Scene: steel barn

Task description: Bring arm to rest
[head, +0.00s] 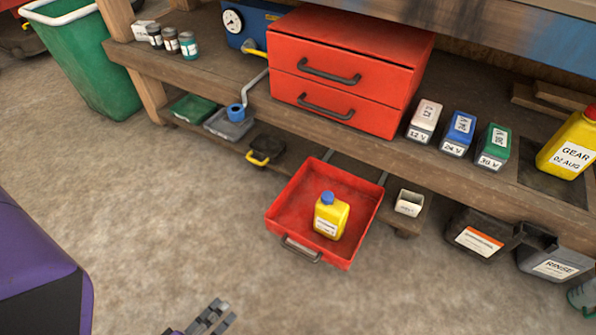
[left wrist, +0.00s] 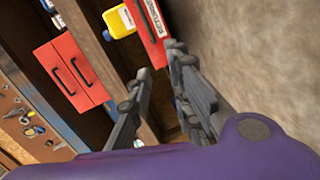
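My left gripper (head: 214,318) shows at the bottom edge of the head view, in front of the bench and over the bare floor. In the left wrist view its two dark fingers (left wrist: 158,60) stand apart with nothing between them, so it is open and empty. A yellow bottle with a blue cap (head: 330,216) stands upright in a pulled-out red drawer (head: 281,206), beyond the gripper. The bottle also shows in the left wrist view (left wrist: 119,22), apart from the fingers. My right gripper is in neither view.
The wooden bench (head: 190,68) bears a red two-drawer cabinet (head: 340,60), several labelled battery packs (head: 459,134) and a yellow gear-oil jug (head: 570,148). Dark jugs (head: 479,237) stand below at the right. A green bin (head: 88,62) is at the far left. The floor in front is clear.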

